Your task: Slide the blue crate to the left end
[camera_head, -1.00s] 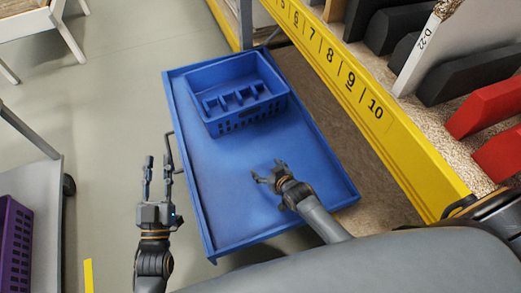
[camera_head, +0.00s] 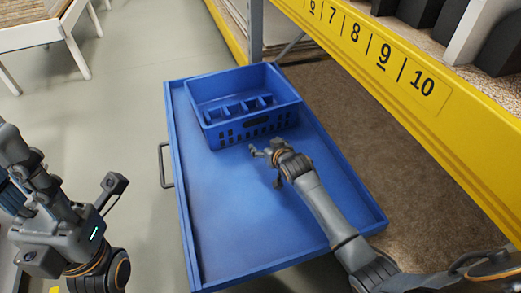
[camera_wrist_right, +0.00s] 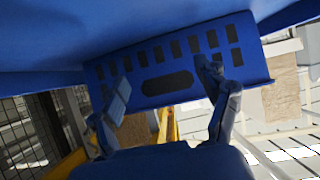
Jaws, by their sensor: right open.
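The blue crate (camera_head: 245,105) sits upright on the blue tray (camera_head: 225,225), near the tray's far end. It has several small compartments inside and a slotted near wall with a hand hole. In the right wrist view the slotted wall of the crate (camera_wrist_right: 165,65) fills the middle. My right gripper (camera_head: 264,168) is open and low over the tray, just in front of that wall. In the right wrist view my right gripper (camera_wrist_right: 165,90) has its fingers spread either side of the hand hole; contact cannot be told. My left arm is at the left edge, its fingertips unclear.
A yellow shelf rail (camera_head: 385,65) with numbers runs along the right, above a brown board (camera_head: 375,135). The tray has a raised rim and a grey side handle (camera_head: 165,165). The near half of the tray is clear. A white-legged table (camera_head: 45,30) stands far left.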

